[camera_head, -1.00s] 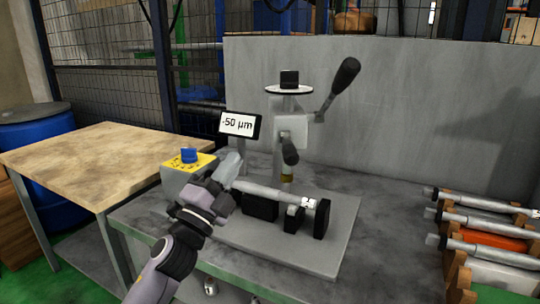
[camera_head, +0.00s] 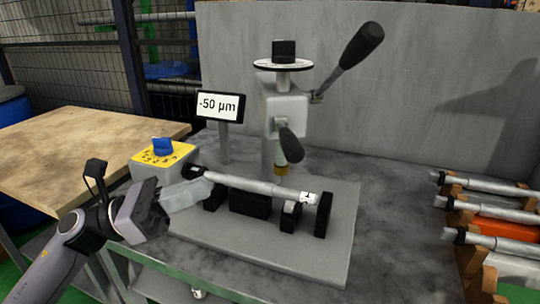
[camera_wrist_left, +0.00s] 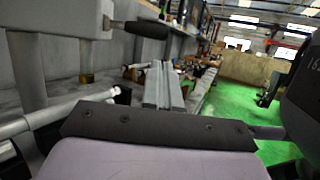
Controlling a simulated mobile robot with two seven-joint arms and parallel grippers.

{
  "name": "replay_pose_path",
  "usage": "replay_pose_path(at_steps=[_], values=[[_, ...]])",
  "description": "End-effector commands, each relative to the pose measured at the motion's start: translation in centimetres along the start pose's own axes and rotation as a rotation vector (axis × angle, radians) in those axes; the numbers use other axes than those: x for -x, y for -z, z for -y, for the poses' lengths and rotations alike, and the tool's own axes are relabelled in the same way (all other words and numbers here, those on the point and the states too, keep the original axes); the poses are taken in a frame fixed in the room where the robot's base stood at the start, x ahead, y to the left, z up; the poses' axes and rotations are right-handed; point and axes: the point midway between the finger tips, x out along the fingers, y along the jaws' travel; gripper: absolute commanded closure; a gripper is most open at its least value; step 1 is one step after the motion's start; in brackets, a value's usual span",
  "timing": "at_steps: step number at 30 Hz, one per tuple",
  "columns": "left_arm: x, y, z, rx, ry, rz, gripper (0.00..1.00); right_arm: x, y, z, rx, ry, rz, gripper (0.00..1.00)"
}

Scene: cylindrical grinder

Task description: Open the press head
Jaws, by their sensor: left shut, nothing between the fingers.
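The press head (camera_head: 284,108) is a light grey block on a column, with a round dial plate and black knob on top. A long black-handled lever (camera_head: 357,50) rises to its right, and a second black handle (camera_head: 291,143) points forward. A brass-coloured tip (camera_head: 281,169) sits below, above a grey shaft (camera_head: 258,187) lying on black supports. My left gripper (camera_head: 192,191) is shut and empty, low and left of the press head, in front of the shaft's left end. Its closed fingers also show in the left wrist view (camera_wrist_left: 163,86). My right gripper is out of view.
A display reading -50 µm (camera_head: 220,107) and a yellow-topped box with a blue knob (camera_head: 163,153) stand left of the press. A wooden table (camera_head: 80,148) is at left. Racked shafts (camera_head: 490,237) lie at right. A grey wall (camera_head: 430,80) stands behind.

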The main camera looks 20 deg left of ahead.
Motion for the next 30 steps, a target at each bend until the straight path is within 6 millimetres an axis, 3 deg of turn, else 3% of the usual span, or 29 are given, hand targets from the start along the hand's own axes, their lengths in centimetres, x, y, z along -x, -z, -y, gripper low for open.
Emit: replay_pose_path(at_steps=[18, 24, 30], values=[[-10.7, -0.5, -0.1, 0.004, -0.002, 0.005, 1.0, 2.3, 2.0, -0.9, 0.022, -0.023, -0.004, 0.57], [-12.6, -0.2, -0.1, 0.003, -0.003, 0.003, 1.0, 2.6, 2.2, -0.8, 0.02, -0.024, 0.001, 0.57], [-13.0, -0.1, -0.1, 0.003, -0.003, 0.003, 1.0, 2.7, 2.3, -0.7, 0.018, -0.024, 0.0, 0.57]])
